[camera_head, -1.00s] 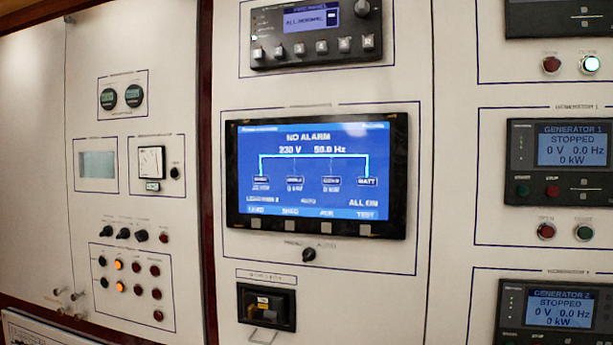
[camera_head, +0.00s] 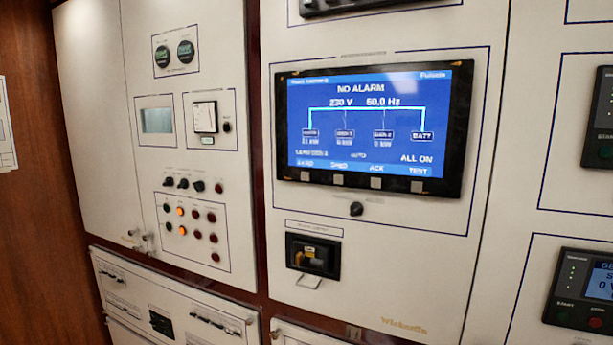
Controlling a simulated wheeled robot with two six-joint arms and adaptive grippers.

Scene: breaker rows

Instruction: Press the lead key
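A black-framed display unit (camera_head: 375,128) with a blue screen sits on the white panel right of centre. Its screen reads NO ALARM, with a small row of labels along the bottom. Several square grey keys run along the frame under those labels. The leftmost key (camera_head: 305,176) is below the label that looks like LEAD (camera_head: 306,164). The label is small and blurred. The other labels look like SHED, ACK and TEST (camera_head: 418,171). Neither of my grippers is in view, and nothing covers the keys.
A rotary knob (camera_head: 356,209) sits below the display. A black breaker recess (camera_head: 312,256) with a pale handle is lower down. The left panel has gauges, knobs and lit buttons (camera_head: 180,211). Generator controllers (camera_head: 585,290) are at the right edge. A wood wall (camera_head: 35,230) is far left.

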